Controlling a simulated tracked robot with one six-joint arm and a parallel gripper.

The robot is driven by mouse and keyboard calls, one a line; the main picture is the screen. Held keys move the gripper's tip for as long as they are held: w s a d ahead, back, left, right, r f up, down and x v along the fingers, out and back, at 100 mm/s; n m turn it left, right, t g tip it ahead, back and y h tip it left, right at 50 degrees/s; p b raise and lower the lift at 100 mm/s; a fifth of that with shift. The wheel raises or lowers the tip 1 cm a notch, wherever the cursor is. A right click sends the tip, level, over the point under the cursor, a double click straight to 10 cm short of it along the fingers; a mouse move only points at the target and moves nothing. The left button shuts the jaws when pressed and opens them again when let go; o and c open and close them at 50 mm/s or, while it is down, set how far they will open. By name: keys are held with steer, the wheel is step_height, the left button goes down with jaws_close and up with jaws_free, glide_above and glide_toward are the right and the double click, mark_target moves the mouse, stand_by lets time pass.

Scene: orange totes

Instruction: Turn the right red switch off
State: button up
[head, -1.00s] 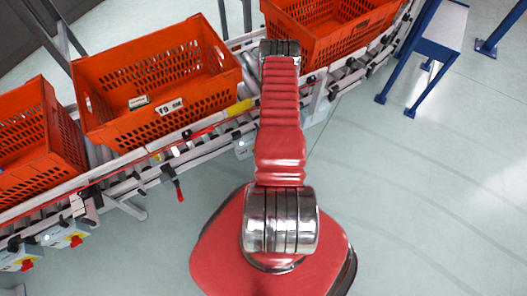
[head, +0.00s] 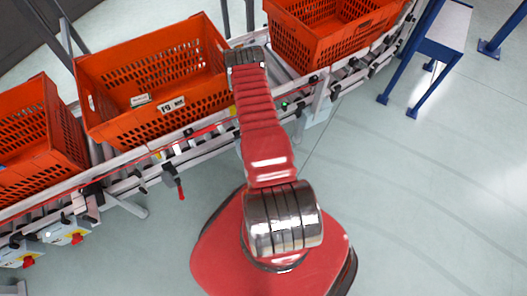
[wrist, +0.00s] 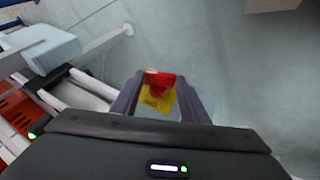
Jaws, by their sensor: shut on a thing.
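In the wrist view, a red switch (wrist: 160,84) with a yellow plate (wrist: 153,101) shows between the two dark fingers of my gripper (wrist: 161,88). The fingers are closed on the red switch, one on each side. My gripper is hidden in the head view, behind the metal end of my arm.
Orange totes, one at the left (head: 35,150), one in the middle (head: 155,75) and one at the right (head: 330,30), stand on a roller conveyor. A red-tipped lever (head: 180,191) hangs from its front rail. Blue legs (head: 405,65) stand at the upper right. The floor at right is clear.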

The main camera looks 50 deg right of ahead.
steer(key=shift+w+a+f+n+g+h, duration=0.15)
steer(key=shift+a+f+n+g+h, duration=0.25)
steer(key=shift+h, duration=1.05)
steer(key=shift+w+a+f+n+g+h, duration=0.15)
steer(key=shift+a+f+n+g+h, duration=0.2)
steer(key=shift+h, duration=1.15)
steer(key=shift+w+a+f+n+g+h, duration=0.2)
steer(key=shift+f+n+g+h, duration=0.25)
steer(key=shift+h, duration=1)
steer(key=o, duration=1.1)
steer(key=shift+r+h, duration=0.1)
steer(key=shift+h, duration=0.2)
steer(key=shift+c, duration=0.2)
steer(key=v, duration=1.3)
steer(key=shift+a, duration=0.3)
steer(key=shift+w+r, duration=0.1)
